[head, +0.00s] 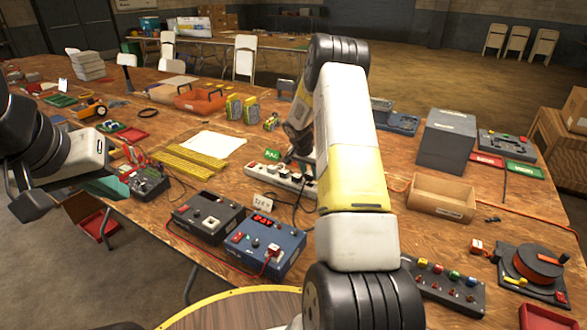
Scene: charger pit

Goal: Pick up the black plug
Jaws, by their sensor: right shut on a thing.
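A white power strip (272,177) lies on the wooden table, partly hidden by my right arm. My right gripper (298,160) points down over its far side. It is shut on a small dark thing that looks like the black plug, which is mostly hidden between the fingers. A black cord (297,212) runs down beside the strip. I cannot tell whether the plug is in a socket or clear of it. My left gripper (32,207) is at the left edge beyond the table, apart from these things; its fingers are not clear.
A black box (208,217) and a blue box with a red display (264,246) stand in front of the strip. A green sign (272,154) stands behind it. Yellow strips (190,162) lie to its left. An open cardboard box (441,196) is right of my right arm.

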